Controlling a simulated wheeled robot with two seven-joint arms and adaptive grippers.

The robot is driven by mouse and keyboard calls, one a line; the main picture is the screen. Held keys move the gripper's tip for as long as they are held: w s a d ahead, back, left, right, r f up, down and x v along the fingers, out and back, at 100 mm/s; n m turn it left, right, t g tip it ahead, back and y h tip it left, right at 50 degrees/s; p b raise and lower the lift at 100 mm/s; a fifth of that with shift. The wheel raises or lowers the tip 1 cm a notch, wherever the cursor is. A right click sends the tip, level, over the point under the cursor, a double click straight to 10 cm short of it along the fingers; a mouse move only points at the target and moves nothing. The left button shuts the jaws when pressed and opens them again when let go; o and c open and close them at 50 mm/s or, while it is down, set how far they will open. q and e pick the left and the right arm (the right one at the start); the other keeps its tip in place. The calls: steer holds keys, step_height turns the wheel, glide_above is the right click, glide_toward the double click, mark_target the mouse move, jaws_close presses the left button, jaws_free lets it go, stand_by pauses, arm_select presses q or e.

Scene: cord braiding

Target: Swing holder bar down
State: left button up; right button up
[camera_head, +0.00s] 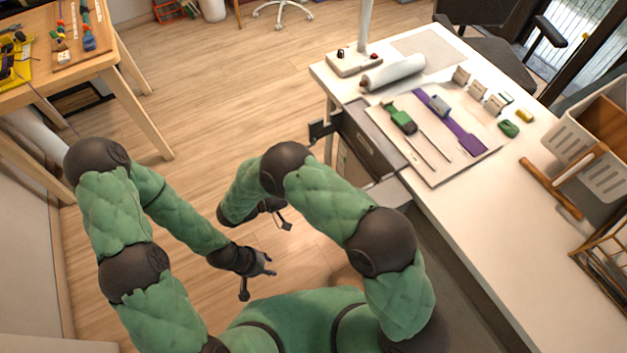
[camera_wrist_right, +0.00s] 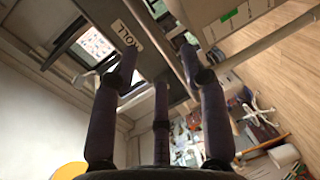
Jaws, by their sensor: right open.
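A dark holder assembly (camera_head: 372,145) is fixed along the near left edge of the white table, with a dark bracket (camera_head: 322,130) sticking out. In the right wrist view a label reading "ROLL" (camera_wrist_right: 126,35) shows on a dark part. A long pale bar (camera_wrist_right: 265,42) crosses that view's upper right; I cannot tell whether it is the holder bar. My right gripper (camera_head: 279,214) is open and empty beside the table, its spread fingers (camera_wrist_right: 160,70) below the label in the wrist view. My left gripper (camera_head: 260,270) appears open and empty, over the floor.
On the white table (camera_head: 470,220) are a white roll (camera_head: 394,73), a board (camera_head: 432,168) with a green tool and purple strip, a wooden-handled tool (camera_head: 551,187) and a white basket (camera_head: 590,150). A wooden table (camera_head: 85,68) stands at left. Floor between the tables is clear.

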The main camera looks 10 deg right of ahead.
steer(key=shift+v, duration=2)
